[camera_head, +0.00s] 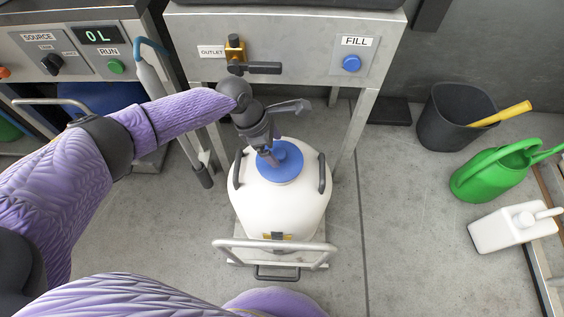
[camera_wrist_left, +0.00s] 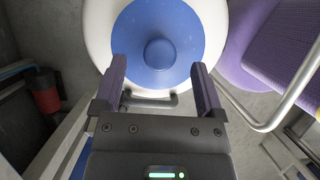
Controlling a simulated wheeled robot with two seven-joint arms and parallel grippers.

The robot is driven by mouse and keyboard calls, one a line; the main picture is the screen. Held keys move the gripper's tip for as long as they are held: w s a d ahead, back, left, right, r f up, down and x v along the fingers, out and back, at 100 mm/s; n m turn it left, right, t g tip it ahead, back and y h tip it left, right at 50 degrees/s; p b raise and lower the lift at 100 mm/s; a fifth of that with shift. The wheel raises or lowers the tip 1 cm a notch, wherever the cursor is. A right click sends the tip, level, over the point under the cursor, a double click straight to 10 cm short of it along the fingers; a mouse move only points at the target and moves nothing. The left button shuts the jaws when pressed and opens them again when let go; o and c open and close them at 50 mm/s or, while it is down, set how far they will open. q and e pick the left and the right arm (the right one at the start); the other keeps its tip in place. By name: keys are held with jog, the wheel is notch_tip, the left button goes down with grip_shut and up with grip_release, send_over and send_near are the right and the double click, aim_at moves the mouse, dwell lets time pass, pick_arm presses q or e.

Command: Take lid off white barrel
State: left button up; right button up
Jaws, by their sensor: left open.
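The white barrel (camera_head: 280,205) stands upright on a small cart below the fill station. Its round blue lid (camera_head: 288,168) sits on top, with a raised knob in the middle. My left gripper (camera_head: 266,156) is over the lid from above. In the left wrist view the open fingers of the left gripper (camera_wrist_left: 158,80) point toward the lid (camera_wrist_left: 180,25), with the blue knob (camera_wrist_left: 159,53) just beyond and between the tips. I cannot tell whether the fingers touch it. The white barrel top (camera_wrist_left: 100,25) shows around the lid. My right gripper is not in view.
The metal fill station (camera_head: 290,45) with its outlet valve (camera_head: 236,48) stands close behind the barrel. The cart handle (camera_head: 275,243) is in front. A black bucket (camera_head: 455,115), green watering can (camera_head: 492,172) and white jug (camera_head: 497,228) are at right. The floor between is clear.

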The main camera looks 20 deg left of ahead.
aim_at(277, 153)
pick_arm(q)
jog(key=b+x, duration=0.1)
jog(key=x, duration=0.2)
jog(key=shift+a+f, duration=0.1)
jog(key=shift+a, duration=0.1)
jog(key=shift+r, duration=0.25)
grip_shut()
